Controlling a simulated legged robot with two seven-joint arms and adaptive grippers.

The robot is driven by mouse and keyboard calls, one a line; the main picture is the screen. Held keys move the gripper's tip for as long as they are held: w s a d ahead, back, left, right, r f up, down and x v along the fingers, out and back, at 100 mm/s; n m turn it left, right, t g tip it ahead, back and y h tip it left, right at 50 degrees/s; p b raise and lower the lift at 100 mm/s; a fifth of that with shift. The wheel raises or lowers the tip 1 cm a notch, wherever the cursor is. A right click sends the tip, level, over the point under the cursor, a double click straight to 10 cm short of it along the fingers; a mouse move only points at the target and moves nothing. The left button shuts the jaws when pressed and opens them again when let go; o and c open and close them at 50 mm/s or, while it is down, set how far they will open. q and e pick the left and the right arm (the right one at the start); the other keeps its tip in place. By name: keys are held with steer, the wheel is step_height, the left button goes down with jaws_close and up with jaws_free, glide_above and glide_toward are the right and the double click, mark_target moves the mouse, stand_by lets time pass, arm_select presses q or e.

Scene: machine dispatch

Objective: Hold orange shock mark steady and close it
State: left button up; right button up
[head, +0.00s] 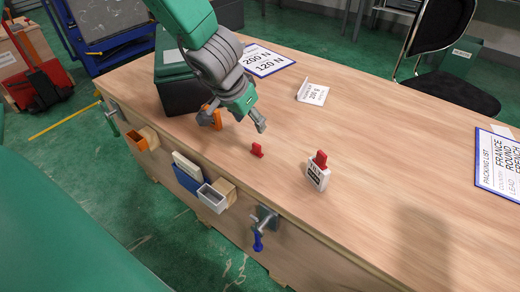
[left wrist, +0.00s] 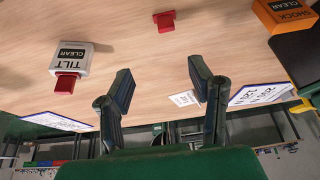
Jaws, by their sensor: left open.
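The orange shock mark (head: 210,115), partly hidden by my left gripper, stands on the table by the dark green case. In the left wrist view the orange mark (left wrist: 285,14) is at the top right, cut by the frame, its black label reading SHOCK CLEAR. A small red piece (head: 257,150) lies loose on the table, apart from it; it also shows in the left wrist view (left wrist: 164,21). My left gripper (head: 238,119) is open and empty above the table; its fingers (left wrist: 160,75) are spread with nothing between them. My right gripper is not in view.
A white TILT mark (head: 318,178) with a red tab stands to the right. The dark case (head: 185,95) is behind my left gripper. A folded card (head: 313,93) and a printed sheet (head: 265,60) lie farther back. The table's right half (head: 400,165) is mostly clear.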

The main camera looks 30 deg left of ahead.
arm_select(q)
steer(key=b, duration=0.3)
glide_toward(256, 146)
step_height(256, 146, down, 2)
steer(key=w, duration=0.2)
steer(key=b+x, duration=0.1)
steer(key=x, duration=0.1)
steer(key=shift+f, duration=0.4)
steer(key=shift+w+d+f+b, duration=0.2)
steer(key=shift+d+f+b, duration=0.05)
steer(key=shift+b, duration=0.2)
steer(key=shift+d, duration=0.15)
steer(key=shift+a+f, duration=0.1)
steer(key=shift+a, duration=0.3)
steer(key=shift+a+f, duration=0.15)
steer(key=shift+f, duration=0.1)
steer(key=b+x, duration=0.4)
steer(key=shift+s+f, duration=0.25)
steer(key=shift+w+d+f, duration=0.15)
steer(key=shift+d+f, duration=0.05)
steer(key=shift+f, duration=0.05)
steer(key=shift+r, duration=0.1)
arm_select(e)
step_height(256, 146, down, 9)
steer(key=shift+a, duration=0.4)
arm_select(q)
steer(key=shift+a, duration=0.2)
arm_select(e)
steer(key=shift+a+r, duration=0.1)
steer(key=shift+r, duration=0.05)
